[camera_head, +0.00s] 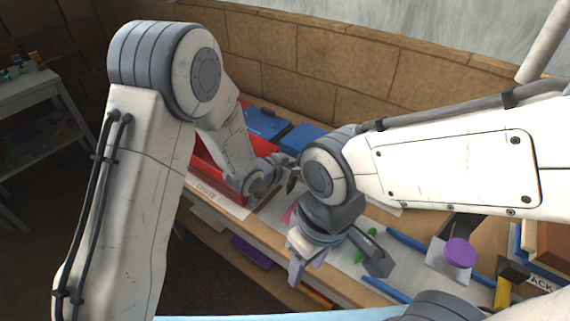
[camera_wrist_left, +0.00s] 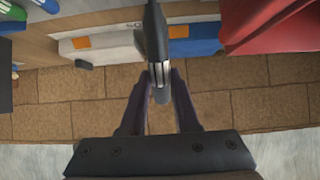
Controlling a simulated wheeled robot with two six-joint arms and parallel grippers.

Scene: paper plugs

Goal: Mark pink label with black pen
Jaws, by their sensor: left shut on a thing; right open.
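My left gripper (camera_head: 284,163) is shut on a dark, slender thing that looks like the black pen (camera_head: 291,183), held above the worktop near the red bin. In the left wrist view the pen (camera_wrist_left: 155,35) sits between the two fingers (camera_wrist_left: 160,90) and points away from the camera. A pink patch, probably the pink label (camera_head: 289,213), lies on the worktop below; my right arm hides part of it. My right gripper (camera_head: 336,264) is open, fingers spread and empty, low over the front of the worktop, close to the pink patch.
A red bin (camera_head: 215,176) and blue boxes (camera_head: 265,124) stand at the back left. A green piece (camera_head: 372,233), blue bars (camera_head: 408,241) and a purple-topped piece (camera_head: 460,252) lie to the right. A brick wall (camera_head: 340,55) closes the back. My arms cross closely above the worktop.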

